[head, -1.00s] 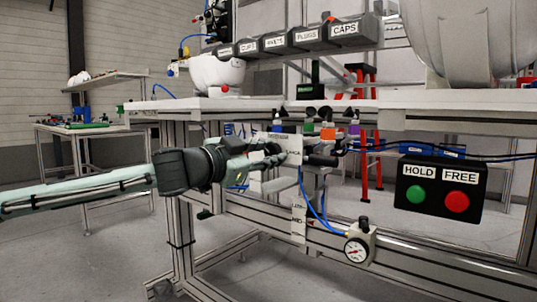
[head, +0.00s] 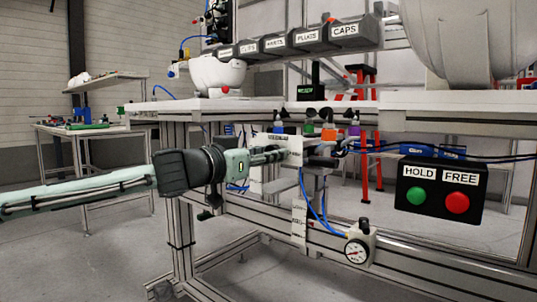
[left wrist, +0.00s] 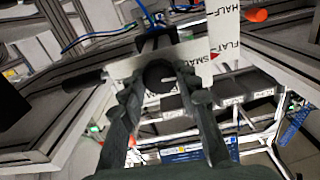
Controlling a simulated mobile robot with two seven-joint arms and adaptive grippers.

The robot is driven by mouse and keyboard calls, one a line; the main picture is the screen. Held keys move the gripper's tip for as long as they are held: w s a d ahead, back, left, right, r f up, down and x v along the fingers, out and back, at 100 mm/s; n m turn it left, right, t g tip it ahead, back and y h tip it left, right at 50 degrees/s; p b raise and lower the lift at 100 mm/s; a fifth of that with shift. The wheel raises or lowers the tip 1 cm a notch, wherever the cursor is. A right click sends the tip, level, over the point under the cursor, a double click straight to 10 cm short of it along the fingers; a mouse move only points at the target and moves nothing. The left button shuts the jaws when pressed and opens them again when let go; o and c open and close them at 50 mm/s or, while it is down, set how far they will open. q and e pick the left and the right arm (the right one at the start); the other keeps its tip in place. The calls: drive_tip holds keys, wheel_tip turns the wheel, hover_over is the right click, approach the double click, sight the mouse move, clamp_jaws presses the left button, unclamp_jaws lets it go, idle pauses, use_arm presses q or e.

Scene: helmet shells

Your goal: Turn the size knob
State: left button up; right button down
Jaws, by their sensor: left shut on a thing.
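The size knob (left wrist: 158,76) is dark and round with a pale line on its face. My left gripper (left wrist: 161,80) is shut on the knob, one finger on each side. In the head view the left gripper (head: 284,153) reaches in from the left to the white plate (head: 296,147) under the bench; the knob is hard to make out there. My right gripper is in neither view.
A black box with a green HOLD button (head: 416,196) and a red FREE button (head: 457,203) hangs to the right. A pressure gauge (head: 356,251) is below on the frame rail. Blue hoses and the benchtop edge (head: 220,105) are close to the arm.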

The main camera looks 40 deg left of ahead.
use_arm(q)
drive_tip(key=o, duration=1.2)
drive_tip(key=shift+c, duration=0.2)
drive_tip(key=shift+s, duration=0.15)
drive_tip(key=s, duration=1.1)
drive_tip(key=shift+s+a, duration=0.4)
drive_tip(key=shift+a, duration=0.05)
